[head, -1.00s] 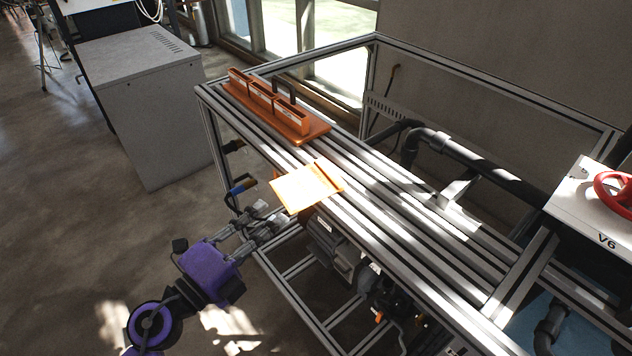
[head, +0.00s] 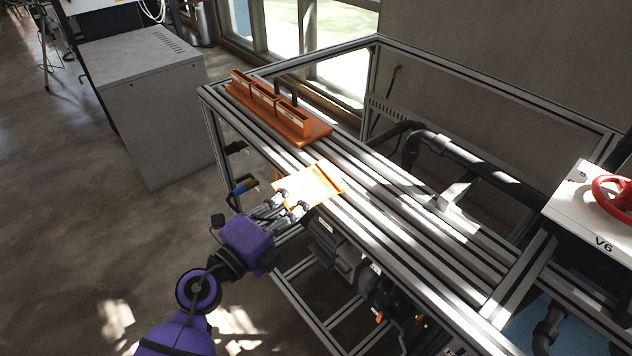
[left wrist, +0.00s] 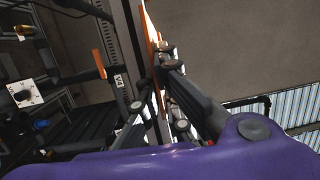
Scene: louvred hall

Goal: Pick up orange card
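The orange card (head: 318,182) lies flat at the front edge of the slatted metal bench, partly overhanging it, its face bright in sunlight. My left gripper (head: 292,200) is at the card's near edge, its two fingertips apart and overlapping the card in the head view. In the left wrist view the card (left wrist: 150,35) shows nearly edge-on as a thin orange strip. It runs into the gap between the open fingers (left wrist: 153,78); I cannot tell whether either finger touches it. My right gripper is not in view.
An orange holder (head: 305,132) with several labelled slots and a dark handle stands farther back on the bench (head: 400,215). A white panel with a red wheel (head: 616,192) is at the right. A grey cabinet (head: 150,100) stands left. Bench slats right of the card are clear.

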